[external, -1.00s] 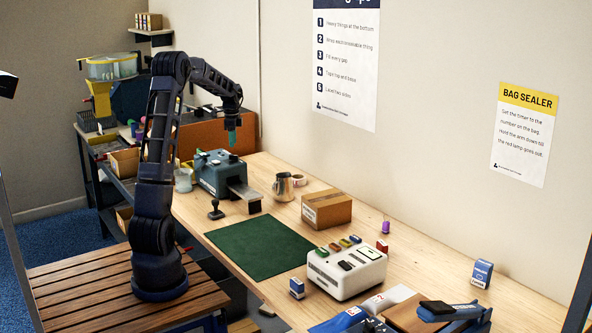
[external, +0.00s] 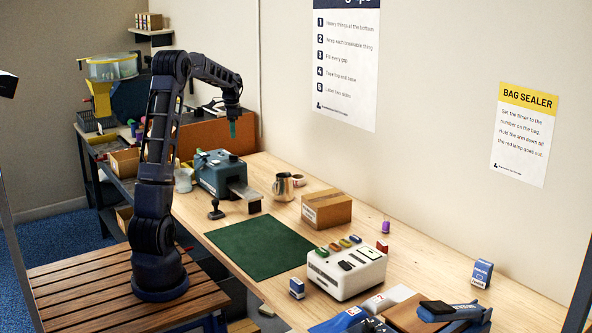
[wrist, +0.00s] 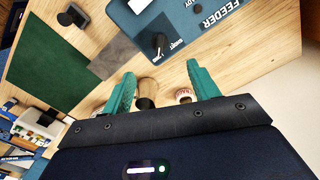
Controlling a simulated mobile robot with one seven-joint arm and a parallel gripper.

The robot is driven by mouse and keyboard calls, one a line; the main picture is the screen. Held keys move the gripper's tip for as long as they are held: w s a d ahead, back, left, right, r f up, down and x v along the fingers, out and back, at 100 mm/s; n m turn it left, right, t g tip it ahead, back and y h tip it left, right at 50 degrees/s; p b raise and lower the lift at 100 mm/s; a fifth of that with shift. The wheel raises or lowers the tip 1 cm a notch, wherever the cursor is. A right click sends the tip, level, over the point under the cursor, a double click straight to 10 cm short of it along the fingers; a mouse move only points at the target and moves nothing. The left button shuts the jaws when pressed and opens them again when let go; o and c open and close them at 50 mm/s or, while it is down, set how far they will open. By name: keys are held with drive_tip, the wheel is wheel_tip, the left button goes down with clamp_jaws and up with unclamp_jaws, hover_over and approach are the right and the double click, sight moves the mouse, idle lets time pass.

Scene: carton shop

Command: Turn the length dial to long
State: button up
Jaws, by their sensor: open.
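The blue tape feeder (external: 220,174) stands at the back of the bench, with a grey tongue at its front. In the wrist view the feeder (wrist: 205,38) lies beyond my fingertips. Its small black dial (wrist: 158,42) shows on its face, with a printed word beside it too small to read surely. I cannot tell which mark the dial points to. My gripper (external: 232,130) hangs above and slightly behind the feeder, apart from it. In the wrist view the teal fingers of my gripper (wrist: 160,74) are spread and empty, with the dial past the gap between them.
A black stamp (external: 215,210) is in front. The green mat (external: 258,246) is bare. A white console (external: 346,274) stands further right.

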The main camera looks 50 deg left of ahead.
sight(234, 158)
wheel_tip(234, 158, down, 11)
drive_tip(key=n, duration=1.4)
drive_tip(key=shift+w+a+r, duration=0.15)
